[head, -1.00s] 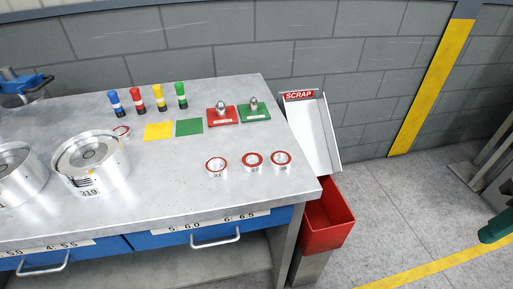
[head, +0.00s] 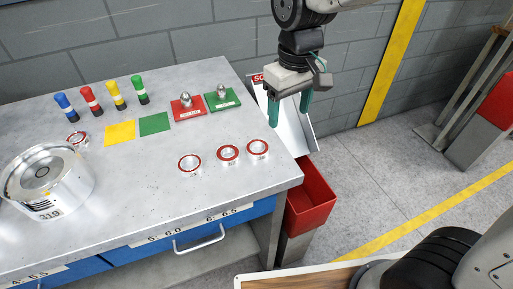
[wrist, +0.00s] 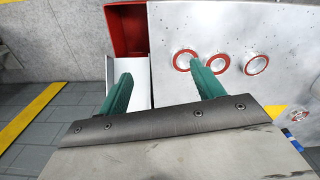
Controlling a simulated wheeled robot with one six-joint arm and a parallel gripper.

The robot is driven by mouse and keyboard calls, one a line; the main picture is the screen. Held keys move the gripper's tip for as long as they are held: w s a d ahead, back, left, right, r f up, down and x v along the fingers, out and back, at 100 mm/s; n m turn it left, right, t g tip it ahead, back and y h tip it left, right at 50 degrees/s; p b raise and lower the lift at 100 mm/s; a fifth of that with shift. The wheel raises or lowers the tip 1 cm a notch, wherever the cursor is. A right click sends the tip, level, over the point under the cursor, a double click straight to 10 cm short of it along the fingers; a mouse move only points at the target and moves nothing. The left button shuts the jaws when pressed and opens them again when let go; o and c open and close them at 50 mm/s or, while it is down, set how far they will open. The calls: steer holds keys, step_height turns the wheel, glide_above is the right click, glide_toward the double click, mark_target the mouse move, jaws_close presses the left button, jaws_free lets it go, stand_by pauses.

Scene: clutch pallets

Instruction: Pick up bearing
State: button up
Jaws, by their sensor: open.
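Three bearings with red rings lie in a row near the right end of the grey workbench (head: 140,200): a left one (head: 190,163), a middle one (head: 228,154) and a right one (head: 258,148). Another red-ringed bearing (head: 76,139) lies farther left, by the blue-topped marker. My gripper (head: 288,112) is open and empty, its green fingers pointing down near the bench's right edge, above the scrap chute. In the wrist view my gripper (wrist: 163,88) shows both fingers spread, with the bearings (wrist: 185,60), (wrist: 217,63) and (wrist: 256,64) beyond the right finger.
A red scrap bin (head: 312,195) stands beside the bench under the white chute (head: 300,135). Red (head: 188,107) and green (head: 222,100) plates with metal knobs, yellow (head: 120,133) and green (head: 154,124) squares, and a large metal drum (head: 48,182) occupy the bench. Its front middle is clear.

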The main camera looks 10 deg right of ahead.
steer(key=n, duration=0.2)
glide_above(257, 151)
step_height(257, 151, down, 5)
step_height(257, 151, down, 7)
steer(key=shift+f, duration=0.1)
steer(key=c, duration=0.9)
